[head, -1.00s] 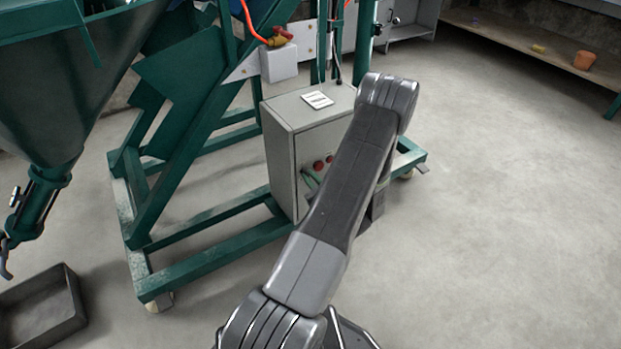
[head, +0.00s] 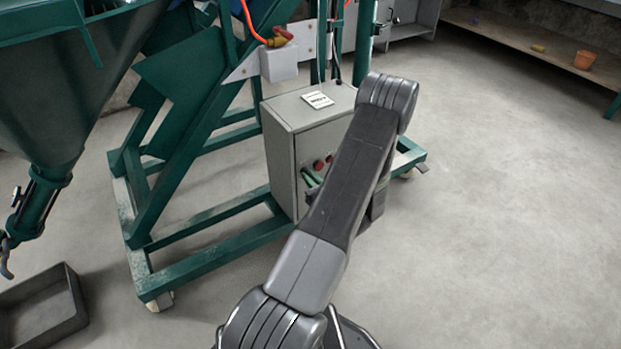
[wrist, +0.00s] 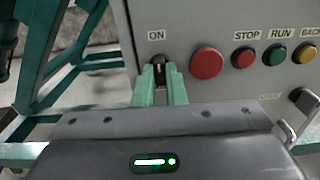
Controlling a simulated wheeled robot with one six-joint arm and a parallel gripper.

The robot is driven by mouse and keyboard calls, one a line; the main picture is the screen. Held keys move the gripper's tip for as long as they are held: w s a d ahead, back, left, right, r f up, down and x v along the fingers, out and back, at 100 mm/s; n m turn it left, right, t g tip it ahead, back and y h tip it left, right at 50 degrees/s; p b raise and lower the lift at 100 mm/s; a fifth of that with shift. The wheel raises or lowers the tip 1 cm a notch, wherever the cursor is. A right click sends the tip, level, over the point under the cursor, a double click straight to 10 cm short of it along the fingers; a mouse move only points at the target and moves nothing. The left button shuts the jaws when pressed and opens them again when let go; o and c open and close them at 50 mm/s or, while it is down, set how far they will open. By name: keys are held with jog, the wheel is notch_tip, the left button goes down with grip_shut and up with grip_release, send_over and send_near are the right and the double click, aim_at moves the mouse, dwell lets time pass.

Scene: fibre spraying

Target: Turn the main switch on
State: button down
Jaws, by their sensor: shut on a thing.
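The grey control box (head: 281,165) stands on the green machine's frame; its front panel (wrist: 205,22) fills the upper right of the wrist view. The main switch (wrist: 158,70) is a small black knob below the "ON" label (wrist: 156,35), left of a big red button. My gripper (wrist: 160,82) has its two green fingers shut on this knob, one on each side, and they hide part of it. In the head view my gripper (head: 312,180) shows at the box front, partly behind my forearm, and the knob cannot be made out.
Right of the switch are the large red button (wrist: 207,63), a STOP button (wrist: 243,57), a RUN button (wrist: 274,55) and a BACK button (wrist: 304,50). A metal handle (wrist: 298,128) sticks out at lower right. The floor (head: 480,220) to the right is clear.

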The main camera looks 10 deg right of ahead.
jog(key=c, duration=1.5)
grip_release()
jog(key=p+v, duration=0.2)
jog(key=v, duration=1.2)
jog(key=shift+p, duration=0.4)
jog(key=b+x, duration=0.2)
jog(key=x, duration=1.2)
jog(key=shift+b, duration=0.4)
jog(key=shift+s, duration=0.1)
